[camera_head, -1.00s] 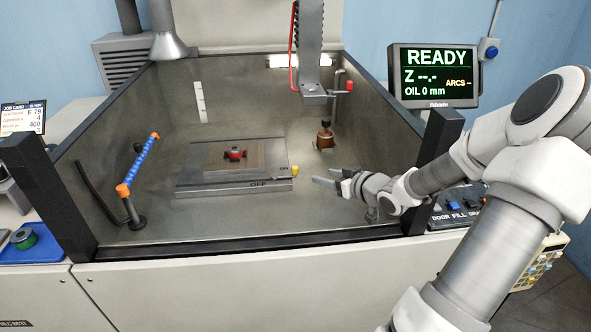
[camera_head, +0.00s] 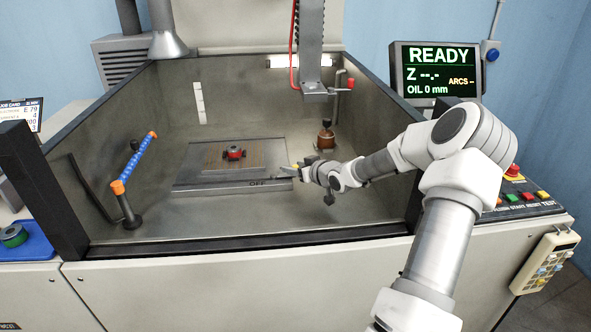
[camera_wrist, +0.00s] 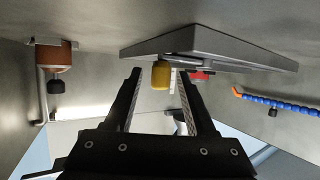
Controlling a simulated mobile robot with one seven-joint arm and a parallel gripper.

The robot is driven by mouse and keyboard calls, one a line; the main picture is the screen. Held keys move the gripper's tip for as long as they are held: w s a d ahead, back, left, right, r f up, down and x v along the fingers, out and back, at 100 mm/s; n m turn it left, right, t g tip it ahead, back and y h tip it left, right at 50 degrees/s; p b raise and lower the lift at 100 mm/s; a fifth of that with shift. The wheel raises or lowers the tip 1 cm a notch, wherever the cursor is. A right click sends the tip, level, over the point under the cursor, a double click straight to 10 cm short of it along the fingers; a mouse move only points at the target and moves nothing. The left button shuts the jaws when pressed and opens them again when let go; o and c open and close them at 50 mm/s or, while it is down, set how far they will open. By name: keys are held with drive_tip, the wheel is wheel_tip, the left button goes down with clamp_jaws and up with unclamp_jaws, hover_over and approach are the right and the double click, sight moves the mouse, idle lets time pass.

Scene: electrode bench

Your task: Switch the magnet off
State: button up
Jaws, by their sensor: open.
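The magnet (camera_head: 215,188) is a flat grey plate on the tank floor with "OFF" marked on its front face. Its lever has a yellow knob at the right end; the knob shows clearly in the wrist view (camera_wrist: 161,78), joined to a dark lever along the plate's edge. My gripper (camera_head: 288,172) is at the plate's right end, fingers pointing left. It is open, and in the wrist view the knob appears between the fingertips, with gaps on both sides. Contact cannot be told. In the head view my gripper mostly hides the knob and the "ON" mark.
A red and black piece (camera_head: 234,153) sits on the plate's brown top. A blue jointed hose (camera_head: 137,163) is at left. The tank's front rim (camera_head: 230,243) runs below my arm. The tank floor before the plate is clear.

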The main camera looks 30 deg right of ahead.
clamp_jaws()
idle(0.3)
idle(1.2)
